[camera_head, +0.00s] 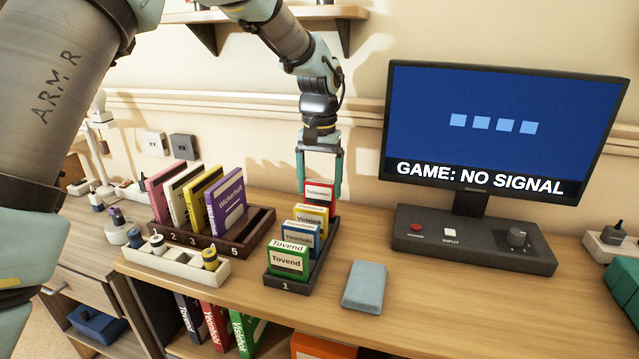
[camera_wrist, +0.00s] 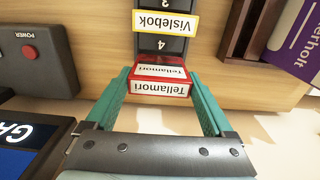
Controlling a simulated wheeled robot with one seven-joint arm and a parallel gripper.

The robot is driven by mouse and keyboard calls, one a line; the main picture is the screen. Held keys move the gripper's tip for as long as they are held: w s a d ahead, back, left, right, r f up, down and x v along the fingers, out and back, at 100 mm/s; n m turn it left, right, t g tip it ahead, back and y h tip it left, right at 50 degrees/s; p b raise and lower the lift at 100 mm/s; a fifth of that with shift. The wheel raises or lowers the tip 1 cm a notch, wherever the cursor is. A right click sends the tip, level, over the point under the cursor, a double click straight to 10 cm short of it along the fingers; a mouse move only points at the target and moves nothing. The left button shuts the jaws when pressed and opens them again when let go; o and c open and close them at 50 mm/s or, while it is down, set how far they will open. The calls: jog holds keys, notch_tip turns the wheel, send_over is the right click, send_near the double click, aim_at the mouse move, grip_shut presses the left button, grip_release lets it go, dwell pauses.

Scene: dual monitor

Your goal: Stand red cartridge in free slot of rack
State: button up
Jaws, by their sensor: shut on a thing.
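The red cartridge (camera_head: 319,190), labelled Tellamori, is upright at the far end of the small dark rack (camera_head: 285,284). My gripper (camera_head: 320,184) is shut on it from above, one finger on each side. In the wrist view the red cartridge (camera_wrist: 160,80) sits between the green fingers (camera_wrist: 160,92), beside the rack's slot mark 4 (camera_wrist: 161,44). Yellow (camera_head: 311,214), blue (camera_head: 300,238) and green (camera_head: 288,262) cartridges stand in the rack in front of it. The red cartridge's lower edge is hidden, so I cannot tell if it is fully seated.
A wider rack (camera_head: 262,228) with several tall cases stands to the left, and a white tray (camera_head: 175,262) in front of it. A monitor (camera_head: 500,125) and control box (camera_head: 470,240) stand to the right. A grey-blue block (camera_head: 364,287) lies on the desk.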

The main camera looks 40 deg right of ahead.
aim_at(320, 196)
jog(key=shift+f+b, duration=0.4)
jog(key=shift+f, duration=1.15)
jog(key=o, duration=1.1)
notch_tip(320, 196, up, 8)
jog(key=shift+f, duration=0.2)
jog(key=shift+s, duration=0.1)
